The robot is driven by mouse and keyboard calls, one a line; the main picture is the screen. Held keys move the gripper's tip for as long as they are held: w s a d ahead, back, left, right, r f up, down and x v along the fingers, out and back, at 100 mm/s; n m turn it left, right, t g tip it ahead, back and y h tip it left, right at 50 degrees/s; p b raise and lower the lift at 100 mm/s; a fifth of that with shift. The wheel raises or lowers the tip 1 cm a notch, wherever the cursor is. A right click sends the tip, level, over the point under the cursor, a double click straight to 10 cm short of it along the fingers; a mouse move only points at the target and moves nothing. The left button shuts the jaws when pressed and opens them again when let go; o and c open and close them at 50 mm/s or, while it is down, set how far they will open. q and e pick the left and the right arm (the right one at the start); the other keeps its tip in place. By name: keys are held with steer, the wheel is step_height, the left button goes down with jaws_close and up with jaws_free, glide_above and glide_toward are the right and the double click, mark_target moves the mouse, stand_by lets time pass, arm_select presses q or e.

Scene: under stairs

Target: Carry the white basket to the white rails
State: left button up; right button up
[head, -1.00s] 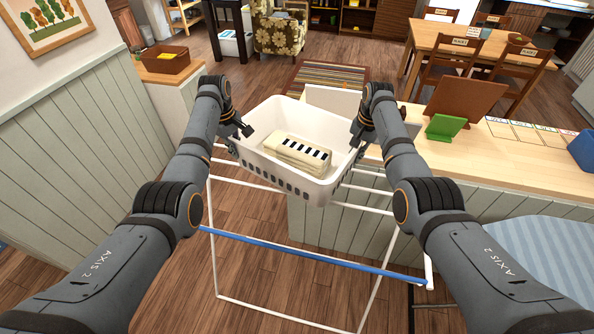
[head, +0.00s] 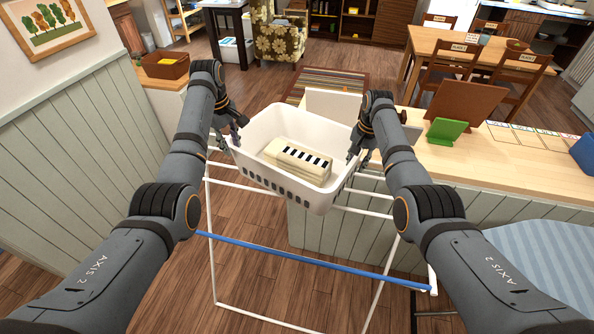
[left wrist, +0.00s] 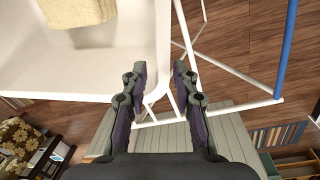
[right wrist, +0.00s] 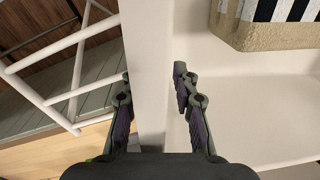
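The white basket (head: 290,191) sits over the upper white rails (head: 223,186) of a drying rack and looks supported by them. The slatted front faces me. A cream block with dark stripes (head: 303,159) lies inside it. My left gripper (head: 230,146) is open at the basket's left side. In the left wrist view its fingers (left wrist: 160,85) are apart, near a basket corner (left wrist: 154,92). My right gripper (head: 358,152) is at the right side. In the right wrist view its fingers (right wrist: 152,92) are spread on either side of the rim (right wrist: 147,40); contact is unclear.
A wooden counter (head: 490,165) with a green stand (head: 447,130) lies to the right. A blue rail (head: 310,260) crosses the rack's front. A panelled wall (head: 70,150) is at the left. Wood floor shows below the rack.

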arm_select(q)
step_height(320, 180, up, 6)
steer(key=shift+s+a, duration=0.15)
steer(key=shift+s, duration=0.15)
arm_select(e)
step_height(320, 180, up, 12)
steer(key=shift+s+d, duration=0.35)
steer(key=shift+d, duration=0.1)
